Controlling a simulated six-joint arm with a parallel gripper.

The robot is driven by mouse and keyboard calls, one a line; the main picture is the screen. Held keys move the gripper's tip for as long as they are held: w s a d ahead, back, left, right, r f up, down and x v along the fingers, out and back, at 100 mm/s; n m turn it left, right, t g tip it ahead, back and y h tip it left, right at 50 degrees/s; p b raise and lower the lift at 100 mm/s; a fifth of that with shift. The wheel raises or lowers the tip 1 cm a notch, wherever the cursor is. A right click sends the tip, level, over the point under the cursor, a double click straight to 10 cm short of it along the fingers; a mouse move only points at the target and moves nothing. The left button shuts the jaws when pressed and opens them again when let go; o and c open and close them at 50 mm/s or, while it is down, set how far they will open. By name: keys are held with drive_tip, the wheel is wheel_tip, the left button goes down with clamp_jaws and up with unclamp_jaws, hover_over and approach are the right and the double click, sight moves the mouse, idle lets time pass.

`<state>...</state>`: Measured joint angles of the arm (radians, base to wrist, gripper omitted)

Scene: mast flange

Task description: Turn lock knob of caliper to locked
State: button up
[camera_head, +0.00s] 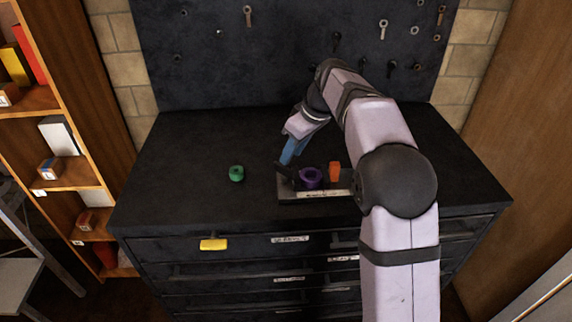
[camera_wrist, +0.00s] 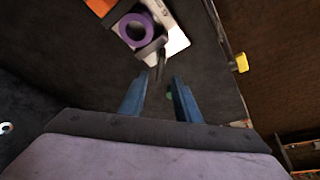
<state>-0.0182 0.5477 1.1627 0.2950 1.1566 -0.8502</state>
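A low dark fixture with a pale labelled front (camera_head: 318,194) stands on the black bench, and it carries a purple ring (camera_head: 310,177). A dark piece (camera_head: 286,173) stands at its left end; this may be the caliper, but its lock knob cannot be clearly made out. The wrist view shows the purple ring (camera_wrist: 150,27) beside a grey block. A thin dark part (camera_wrist: 160,66) projects from there toward my fingertips. My gripper (camera_wrist: 160,78) has its blue fingers apart, with nothing visibly clasped. In the head view my gripper (camera_head: 288,160) is just above the dark piece.
An orange block (camera_head: 335,171) stands at the fixture's right. A green ring (camera_head: 236,173) lies on the bench to the left, with clear bench around it. A yellow handle (camera_head: 213,244) sticks out from the drawer front. A pegboard with hanging tools (camera_head: 247,16) rises behind.

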sight(286, 168)
drive_tip(key=shift+p+x, duration=0.55)
drive_tip(key=shift+x, duration=2.7)
drive_tip(key=shift+c, duration=0.3)
clamp_jaws()
